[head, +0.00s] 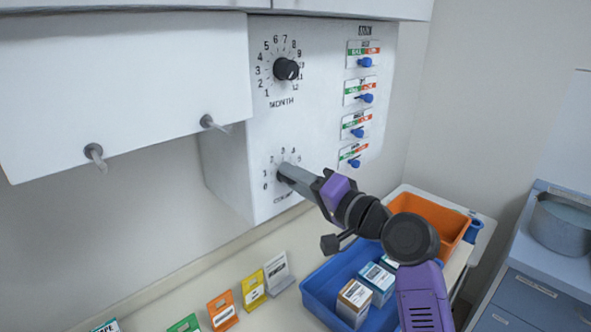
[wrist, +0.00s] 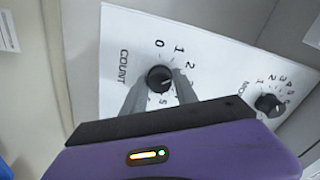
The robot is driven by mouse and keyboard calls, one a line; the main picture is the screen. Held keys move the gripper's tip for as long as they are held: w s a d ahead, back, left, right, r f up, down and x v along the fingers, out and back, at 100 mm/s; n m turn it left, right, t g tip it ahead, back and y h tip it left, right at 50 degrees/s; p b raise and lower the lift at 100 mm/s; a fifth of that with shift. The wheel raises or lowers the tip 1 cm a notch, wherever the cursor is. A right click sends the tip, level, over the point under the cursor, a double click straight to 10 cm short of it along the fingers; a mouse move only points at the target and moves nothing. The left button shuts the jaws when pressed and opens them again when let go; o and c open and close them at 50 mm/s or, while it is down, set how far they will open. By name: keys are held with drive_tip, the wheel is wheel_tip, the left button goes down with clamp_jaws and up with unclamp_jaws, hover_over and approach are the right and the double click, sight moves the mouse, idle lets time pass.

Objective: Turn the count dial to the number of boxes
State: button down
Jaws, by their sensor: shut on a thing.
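The count dial (wrist: 159,76) is a round black knob on a white panel, ringed by printed numbers from 0 up, with the word COUNT beside it. In the wrist view my gripper (wrist: 160,86) has one grey finger on each side of the knob and is closed on it. In the head view my gripper (head: 285,172) reaches the panel from the lower right and hides most of the knob. I cannot tell which number the knob points to. At least three boxes show in the blue bin: a brown-and-white box (head: 353,301), a teal-and-white box (head: 377,279), and one partly hidden (head: 389,262).
The month dial (head: 286,69) is above the count dial. Several blue stock switches (head: 366,97) line the panel's right. An orange bin (head: 436,212) stands behind the blue bin (head: 318,287). Coloured cards (head: 223,311) stand on the counter. A cabinet (head: 125,85) juts out at left.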

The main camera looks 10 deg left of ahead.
drive_tip(key=shift+m+p, duration=0.35)
drive_tip(key=shift+m, duration=0.25)
drive_tip(key=c, duration=0.9)
unclamp_jaws()
drive_tip(key=shift+c, duration=0.2)
drive_tip(key=b+v, duration=0.1)
drive_tip(key=v, duration=0.6)
drive_tip(key=shift+s+d+b, duration=0.25)
drive_tip(key=shift+d+b, duration=0.1)
drive_tip(key=shift+b, duration=0.05)
